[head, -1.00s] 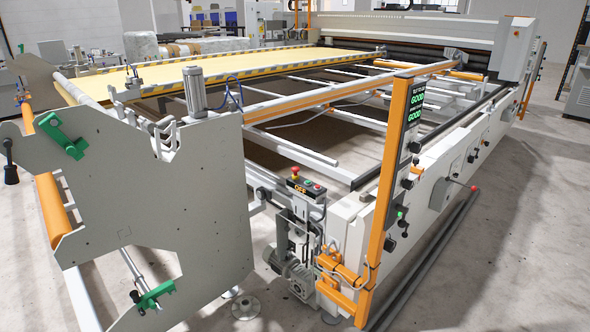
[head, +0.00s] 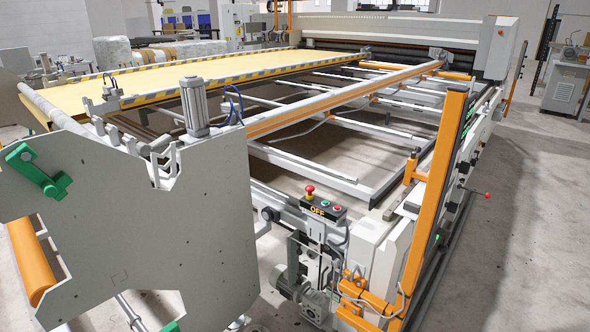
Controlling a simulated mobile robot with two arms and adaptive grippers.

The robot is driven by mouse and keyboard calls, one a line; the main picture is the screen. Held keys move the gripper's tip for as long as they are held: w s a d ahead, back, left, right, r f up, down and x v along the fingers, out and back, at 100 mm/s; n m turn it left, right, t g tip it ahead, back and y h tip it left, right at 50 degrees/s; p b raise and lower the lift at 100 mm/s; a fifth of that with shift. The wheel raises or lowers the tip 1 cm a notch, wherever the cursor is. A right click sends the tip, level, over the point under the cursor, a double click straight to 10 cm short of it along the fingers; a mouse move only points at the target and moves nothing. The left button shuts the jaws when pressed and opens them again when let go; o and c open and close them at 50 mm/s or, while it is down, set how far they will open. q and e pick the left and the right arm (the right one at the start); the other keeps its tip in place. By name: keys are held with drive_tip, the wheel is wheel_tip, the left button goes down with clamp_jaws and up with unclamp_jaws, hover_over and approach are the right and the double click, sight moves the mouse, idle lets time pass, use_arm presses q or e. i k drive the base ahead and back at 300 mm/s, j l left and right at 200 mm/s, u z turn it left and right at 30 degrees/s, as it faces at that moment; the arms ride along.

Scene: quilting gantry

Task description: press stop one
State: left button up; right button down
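A small dark control box (head: 322,209) sits on the near corner of the gantry machine, at the lower middle of the head view. A red mushroom stop button (head: 310,190) on a yellow base stands up from its left end. The box has a lit display reading OFF, and a green and a red small button beside it. Neither of my grippers shows in the head view, and nothing of mine touches the box.
A large grey side plate (head: 150,215) with green handles fills the left front. An orange upright post (head: 436,195) stands just right of the box. A red-tipped lever (head: 487,195) sticks out at the right. Open concrete floor (head: 540,230) lies to the right.

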sight(309, 188)
drive_tip(key=i+j+z, duration=0.2)
drive_tip(key=i+j, duration=0.8)
drive_tip(key=i+z, duration=0.1)
drive_tip(key=i, duration=0.75)
